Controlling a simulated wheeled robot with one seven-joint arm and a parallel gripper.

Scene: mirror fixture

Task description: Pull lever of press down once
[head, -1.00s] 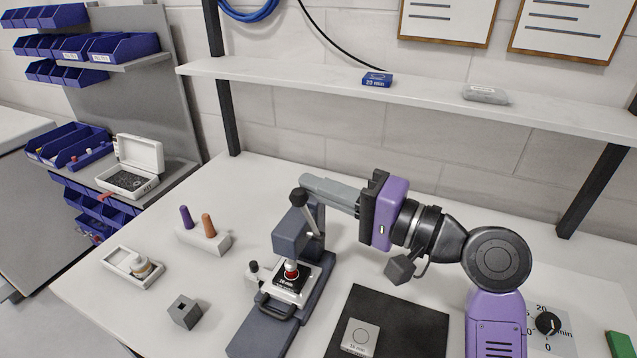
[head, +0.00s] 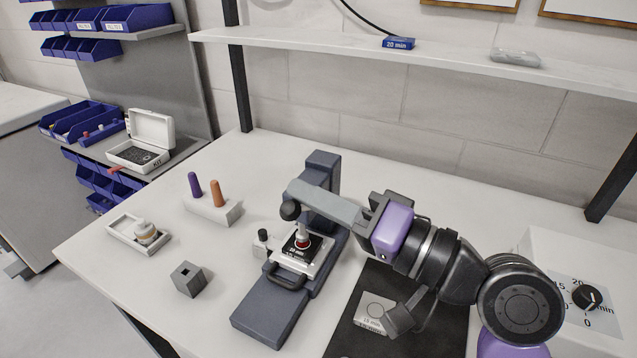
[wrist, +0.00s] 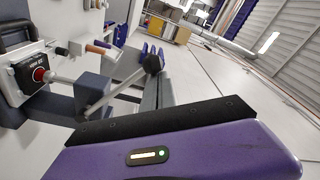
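The press (head: 322,205) stands on the table, a dark blue-grey frame with a long base. Its lever ends in a black ball knob (head: 290,211), which is low, just above the plunger. The plunger sits down at the red-topped part (head: 302,241) on the black and silver plate; whether they touch is hard to tell. My gripper (head: 294,188), purple and black with long grey fingers, reaches in from the right, its fingertips at the top of the knob. The fingers lie close together. The wrist view shows the knob (wrist: 153,64) at the fingertips and the red part (wrist: 39,74).
A two-peg holder (head: 213,208), a tray with a small jar (head: 138,236) and a grey cube (head: 188,279) lie left of the press. A black mat (head: 345,340) lies in front. A dial box (head: 560,270) stands at right. A shelf (head: 460,72) runs behind.

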